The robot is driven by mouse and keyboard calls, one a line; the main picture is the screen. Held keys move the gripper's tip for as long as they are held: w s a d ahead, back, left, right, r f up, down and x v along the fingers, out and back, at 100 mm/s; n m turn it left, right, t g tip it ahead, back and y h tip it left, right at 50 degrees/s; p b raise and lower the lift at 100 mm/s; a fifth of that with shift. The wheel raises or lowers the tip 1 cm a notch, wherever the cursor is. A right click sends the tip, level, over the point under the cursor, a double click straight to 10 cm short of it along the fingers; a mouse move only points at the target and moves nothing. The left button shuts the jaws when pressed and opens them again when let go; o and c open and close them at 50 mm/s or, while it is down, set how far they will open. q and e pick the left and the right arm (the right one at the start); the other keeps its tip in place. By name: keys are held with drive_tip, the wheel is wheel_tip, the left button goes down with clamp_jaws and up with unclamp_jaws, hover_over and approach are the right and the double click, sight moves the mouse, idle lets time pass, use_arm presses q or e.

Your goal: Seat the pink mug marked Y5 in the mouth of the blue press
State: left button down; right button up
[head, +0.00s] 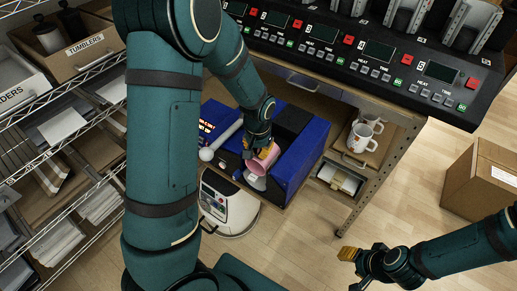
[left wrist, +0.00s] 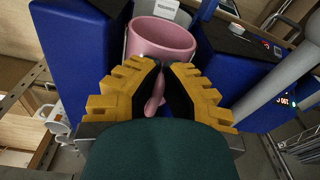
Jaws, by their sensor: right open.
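The pink mug (head: 264,161) is at the opening of the blue press (head: 309,160); no Y5 mark is readable. In the left wrist view the mug (left wrist: 162,40) sits between the two blue blocks of the press (left wrist: 72,55), its rim facing the camera. My left gripper (head: 259,147) is at the mug, its yellow fingers (left wrist: 160,68) closed around the pink handle. I cannot tell whether the mug rests on anything, as its base is hidden. My right gripper (head: 347,254) is open and empty at the lower right, away from the press.
A long black control panel (head: 380,55) runs above the bench. White mugs (head: 360,138) stand on a shelf right of the press. A white rounded machine (head: 225,207) is on the floor in front. A wire rack (head: 60,140) stands left, a cardboard box (head: 480,180) right.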

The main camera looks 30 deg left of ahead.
use_arm(q)
drive_tip(key=b, duration=0.4)
hover_over(259, 169)
drive_tip(key=shift+f, duration=2.5)
drive_tip(key=shift+f+b, duration=0.85)
drive_tip(key=shift+f, duration=0.45)
drive_tip(key=shift+c, duration=1.8)
unclamp_jaws()
drive_tip(key=shift+s, duration=0.1)
drive_tip(key=shift+r, duration=0.1)
